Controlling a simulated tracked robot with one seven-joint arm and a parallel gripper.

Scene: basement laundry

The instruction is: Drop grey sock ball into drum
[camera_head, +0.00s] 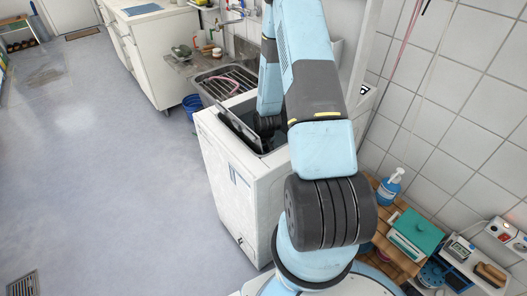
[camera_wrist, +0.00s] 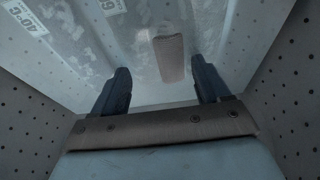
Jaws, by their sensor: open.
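The white washing machine (camera_head: 233,175) stands in the middle of the head view with its top lid (camera_head: 238,125) up. My arm reaches down into its top opening, and my gripper is hidden there in the head view. In the wrist view, grey perforated walls of the drum (camera_wrist: 285,105) surround my gripper (camera_wrist: 160,70). Its two dark fingers are spread apart, with nothing visibly held between them. I cannot make out the grey sock ball in either view.
A sink with a drainer (camera_head: 228,82) stands behind the machine. A wooden shelf with a soap bottle (camera_head: 389,187) is at right. The floor (camera_head: 110,180) at left is clear.

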